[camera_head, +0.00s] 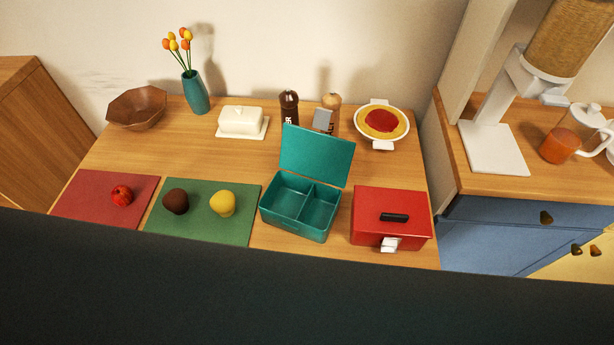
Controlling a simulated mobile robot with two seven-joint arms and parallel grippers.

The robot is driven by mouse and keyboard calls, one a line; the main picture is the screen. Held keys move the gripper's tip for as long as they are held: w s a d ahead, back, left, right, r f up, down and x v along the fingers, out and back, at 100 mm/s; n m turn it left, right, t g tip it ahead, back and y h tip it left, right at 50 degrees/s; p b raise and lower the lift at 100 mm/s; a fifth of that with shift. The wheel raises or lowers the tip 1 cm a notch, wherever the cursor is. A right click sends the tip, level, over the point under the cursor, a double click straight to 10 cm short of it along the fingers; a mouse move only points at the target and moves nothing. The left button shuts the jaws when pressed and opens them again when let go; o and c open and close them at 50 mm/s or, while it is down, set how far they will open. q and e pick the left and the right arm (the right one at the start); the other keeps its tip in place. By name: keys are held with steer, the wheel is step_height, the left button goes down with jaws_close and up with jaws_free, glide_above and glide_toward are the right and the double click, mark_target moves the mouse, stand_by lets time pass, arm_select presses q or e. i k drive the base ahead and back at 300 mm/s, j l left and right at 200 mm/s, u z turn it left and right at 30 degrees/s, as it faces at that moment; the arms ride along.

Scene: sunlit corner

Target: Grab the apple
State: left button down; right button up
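A small red apple (122,195) sits on the red mat (83,191) at the left front of the wooden table. No gripper touches it. Neither of my grippers shows in the head view. A large dark shape covers the bottom of the picture and hides the table's front edge.
The green mat (213,234) holds a dark brown round thing (176,201) and a yellow fruit (222,203). An open teal lunch box (300,207) and a closed red box (391,216) stand to the right. A wooden bowl (137,108) and teal vase (195,92) stand behind.

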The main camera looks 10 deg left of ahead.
mark_target(122, 196)
steer(key=k, duration=0.45)
steer(key=u, duration=1.55)
steer(key=i+j+z, duration=0.5)
steer(key=j+z, duration=0.25)
steer(key=j, duration=0.15)
steer(key=i+j+z, duration=0.25)
steer(key=j, duration=0.15)
steer(key=j+z, duration=0.2)
steer(key=j, duration=0.15)
steer(key=j+z, duration=0.25)
steer(key=j, duration=0.15)
